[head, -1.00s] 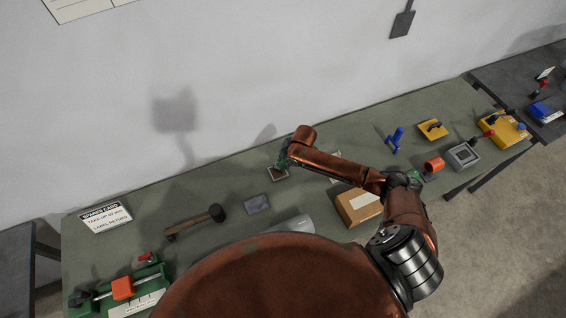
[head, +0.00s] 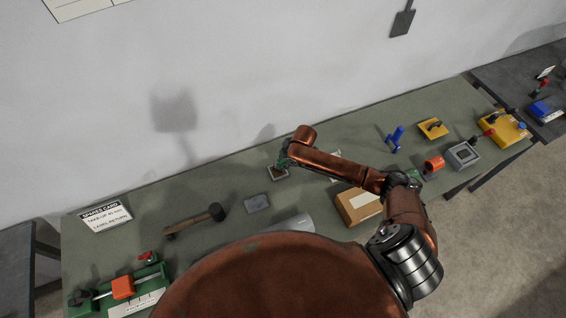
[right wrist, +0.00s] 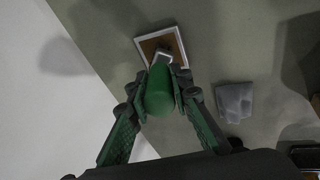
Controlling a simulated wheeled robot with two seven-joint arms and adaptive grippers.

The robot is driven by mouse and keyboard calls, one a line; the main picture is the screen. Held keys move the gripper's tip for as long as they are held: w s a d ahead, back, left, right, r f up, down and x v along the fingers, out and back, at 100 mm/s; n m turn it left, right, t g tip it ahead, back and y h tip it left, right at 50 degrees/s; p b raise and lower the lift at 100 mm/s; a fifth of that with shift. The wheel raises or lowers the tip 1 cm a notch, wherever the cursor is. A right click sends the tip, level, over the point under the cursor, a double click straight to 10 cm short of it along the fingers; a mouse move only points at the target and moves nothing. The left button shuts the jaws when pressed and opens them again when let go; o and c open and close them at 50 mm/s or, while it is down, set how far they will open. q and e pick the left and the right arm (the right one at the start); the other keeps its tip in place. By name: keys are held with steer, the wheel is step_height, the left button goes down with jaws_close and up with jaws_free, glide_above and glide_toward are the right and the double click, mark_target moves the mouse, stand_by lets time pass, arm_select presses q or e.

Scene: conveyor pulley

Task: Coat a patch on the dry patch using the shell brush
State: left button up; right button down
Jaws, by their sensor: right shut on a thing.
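My right gripper (head: 283,161) is low over the far side of the table; in the right wrist view its green fingers (right wrist: 160,91) are shut on a green cylindrical handle (right wrist: 160,92), which I take to be the shell brush. The brush's pale end reaches over a shallow square tray (right wrist: 143,43) with a light rim and brown inside. Whether it touches the brown surface I cannot tell. The tray (head: 279,177) is partly hidden by the gripper in the head view. A flat grey patch (head: 257,203), perhaps the dry patch, lies apart from the brush; it also shows in the right wrist view (right wrist: 233,101). My left gripper is not in view.
A cardboard box (head: 360,207) stands right of the patch. A mallet (head: 196,221), a spares card (head: 106,216) and a green fixture (head: 108,301) lie left. Blue, yellow and grey devices stand at the right. The wall is close behind the tray.

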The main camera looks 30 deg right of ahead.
steer(key=shift+s+p, duration=0.1)
steer(key=shift+p, duration=0.2)
stand_by(1.2)
step_height(320, 180, up, 7)
steer(key=p, duration=0.7)
stand_by(0.8)
